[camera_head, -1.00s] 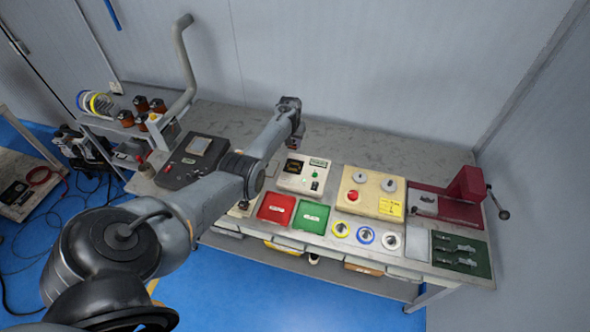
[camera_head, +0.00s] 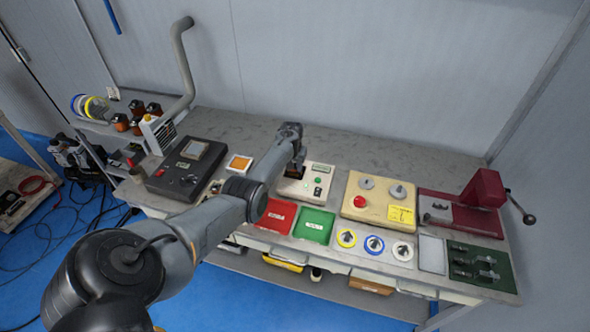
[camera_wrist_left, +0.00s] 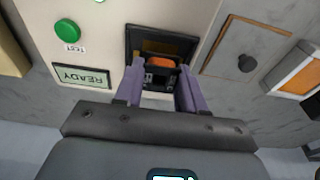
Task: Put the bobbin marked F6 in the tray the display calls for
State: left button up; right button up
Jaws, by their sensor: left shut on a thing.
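My left gripper (camera_head: 296,172) is shut on a bobbin (camera_wrist_left: 161,62) with an orange-brown winding. In the left wrist view its purple fingers (camera_wrist_left: 160,88) hold the bobbin at the dark square recess of the cream tester (camera_wrist_left: 110,27). I cannot tell whether the bobbin touches the recess floor. Its F6 mark is not readable. The tester's display (camera_wrist_left: 82,76) reads READY, beside a green TEST button (camera_wrist_left: 67,30). A red tray (camera_head: 277,218) and a green tray (camera_head: 313,226) lie in front of the tester; their labels are too small to read. My right gripper is not in view.
A cream box with a red button (camera_head: 378,200) and a red press with a lever (camera_head: 468,204) stand to the right. A dark console (camera_head: 186,166) and an orange-topped square (camera_head: 239,163) are to the left. Several copper bobbins (camera_head: 137,110) stand at the back left.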

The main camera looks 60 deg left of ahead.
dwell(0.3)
pick_arm(q)
jog(key=shift+f, duration=0.2)
jog(key=o, duration=1.1)
